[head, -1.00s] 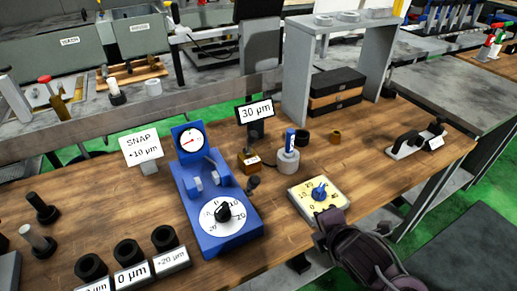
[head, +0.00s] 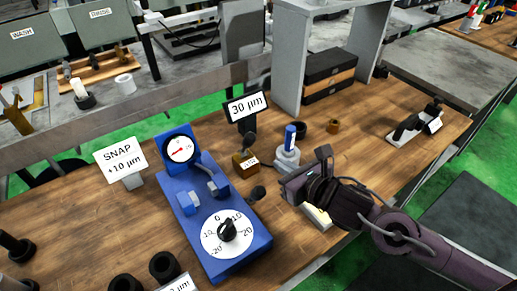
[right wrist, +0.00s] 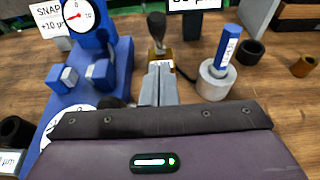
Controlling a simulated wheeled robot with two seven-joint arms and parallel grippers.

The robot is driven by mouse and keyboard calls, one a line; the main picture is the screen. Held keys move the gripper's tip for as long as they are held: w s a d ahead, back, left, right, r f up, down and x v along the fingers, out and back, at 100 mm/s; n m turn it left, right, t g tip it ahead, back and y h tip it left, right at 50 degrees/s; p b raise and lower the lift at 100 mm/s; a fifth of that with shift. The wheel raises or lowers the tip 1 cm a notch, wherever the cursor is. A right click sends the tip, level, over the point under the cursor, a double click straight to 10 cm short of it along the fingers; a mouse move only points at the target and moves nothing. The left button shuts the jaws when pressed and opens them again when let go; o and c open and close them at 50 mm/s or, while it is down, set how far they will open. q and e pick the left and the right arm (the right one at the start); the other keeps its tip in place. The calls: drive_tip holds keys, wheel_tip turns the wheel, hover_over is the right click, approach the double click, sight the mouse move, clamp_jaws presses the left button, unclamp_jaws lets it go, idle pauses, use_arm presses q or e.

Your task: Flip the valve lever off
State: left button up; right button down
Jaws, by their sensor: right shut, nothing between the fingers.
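The valve is a small brass block (head: 243,166) with a white label on its front. Its lever has a black knob (head: 249,141) and stands roughly upright, below the 30 µm sign. In the right wrist view the black lever (right wrist: 156,30) rises from the brass block (right wrist: 161,58), straight beyond my fingertips. My right gripper (head: 287,181) is to the right of the valve and apart from it. In the wrist view its two grey fingers (right wrist: 158,82) are together and empty. My left gripper is not in view.
A blue gauge fixture (head: 213,221) with a dial stands left of the valve. A 30 µm sign (head: 246,106) stands behind the valve.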

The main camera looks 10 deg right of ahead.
drive_tip(key=p, duration=0.2)
approach(246, 144)
drive_tip(key=w+d+f, duration=0.1)
drive_tip(key=w+f, duration=0.1)
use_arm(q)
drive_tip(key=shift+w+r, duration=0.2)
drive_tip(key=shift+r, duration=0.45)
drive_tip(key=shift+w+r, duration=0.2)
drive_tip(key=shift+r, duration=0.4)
use_arm(e)
drive_tip(key=shift+x, duration=2.15)
drive_tip(key=shift+f, duration=0.15)
use_arm(q)
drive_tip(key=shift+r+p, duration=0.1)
drive_tip(key=shift+p, duration=0.3)
